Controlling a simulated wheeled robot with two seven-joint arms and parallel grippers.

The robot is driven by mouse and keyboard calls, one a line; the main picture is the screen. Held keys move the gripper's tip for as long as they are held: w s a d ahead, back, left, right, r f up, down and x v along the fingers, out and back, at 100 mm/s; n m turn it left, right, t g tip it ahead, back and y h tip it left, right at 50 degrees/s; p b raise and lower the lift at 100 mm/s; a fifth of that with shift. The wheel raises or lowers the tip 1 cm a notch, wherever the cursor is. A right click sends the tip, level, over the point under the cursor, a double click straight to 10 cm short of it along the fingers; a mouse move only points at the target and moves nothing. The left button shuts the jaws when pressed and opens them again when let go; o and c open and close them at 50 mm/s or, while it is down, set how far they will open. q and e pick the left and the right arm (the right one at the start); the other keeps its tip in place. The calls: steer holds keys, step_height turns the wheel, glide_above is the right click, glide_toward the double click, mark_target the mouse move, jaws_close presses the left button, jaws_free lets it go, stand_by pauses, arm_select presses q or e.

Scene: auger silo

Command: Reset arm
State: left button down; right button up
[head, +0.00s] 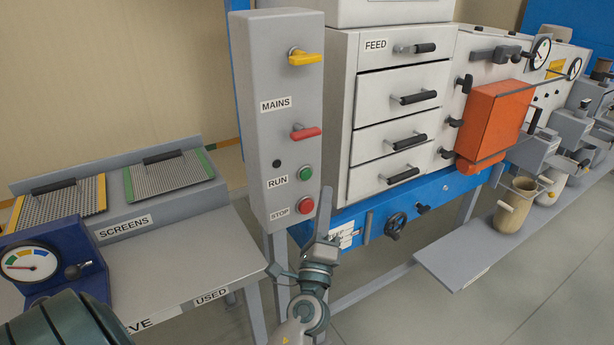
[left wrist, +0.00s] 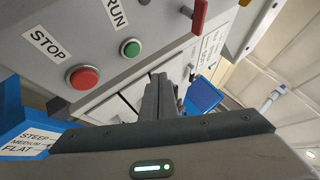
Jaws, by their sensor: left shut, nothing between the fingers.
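My left gripper (head: 325,215) is shut and empty, held upright in front of the grey control box (head: 280,120). Its fingertips are close to the right edge of the box, beside the red STOP button (head: 306,205) and below the green RUN button (head: 305,173). In the left wrist view my shut fingers (left wrist: 160,95) point up the box, to the right of the STOP button (left wrist: 83,77) and RUN button (left wrist: 130,47). I cannot tell whether the fingers touch anything. The right gripper is not in view.
The box also has a red MAINS lever (head: 306,133) and a yellow lever (head: 305,57). A white FEED cabinet (head: 400,120) with black-handled drawers stands to the right. A blue rail with a black handwheel (head: 395,225) runs below. A grey bench (head: 190,260) with screens is left.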

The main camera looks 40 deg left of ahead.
arm_select(q)
steer(key=shift+f, duration=0.1)
stand_by(0.3)
steer(key=w+d+f+n+g+h, duration=0.1)
steer(key=d+f+g+h, duration=0.15)
steer(key=f, duration=1.35)
steer(key=w+d+f+n+g+h, duration=0.1)
steer(key=d+f+g+h, duration=0.2)
steer(key=f, duration=1.4)
steer(key=s+d+f+n+g+h, duration=0.1)
steer(key=s+f+g, duration=0.15)
steer(key=f, duration=0.45)
steer(key=s+d+f+n+g+h, duration=0.1)
steer(key=s+f+h, duration=0.15)
steer(key=f, duration=0.45)
steer(key=s+d+f+n+g, duration=0.1)
steer(key=s+f+n+g, duration=0.15)
steer(key=s+f, duration=0.95)
steer(key=s+f+n+g, duration=0.2)
steer(key=s+f, duration=0.4)
steer(key=s, duration=0.5)
steer(key=s+f+n+g+h, duration=0.1)
steer(key=s+f+n+g, duration=0.2)
steer(key=s, duration=0.9)
steer(key=s+f+n+g, duration=0.2)
steer(key=s+f+g, duration=0.1)
steer(key=s+f, duration=0.6)
steer(key=s, duration=0.3)
steer(key=shift+s+d+f+h, duration=0.2)
steer(key=shift+h, duration=0.2)
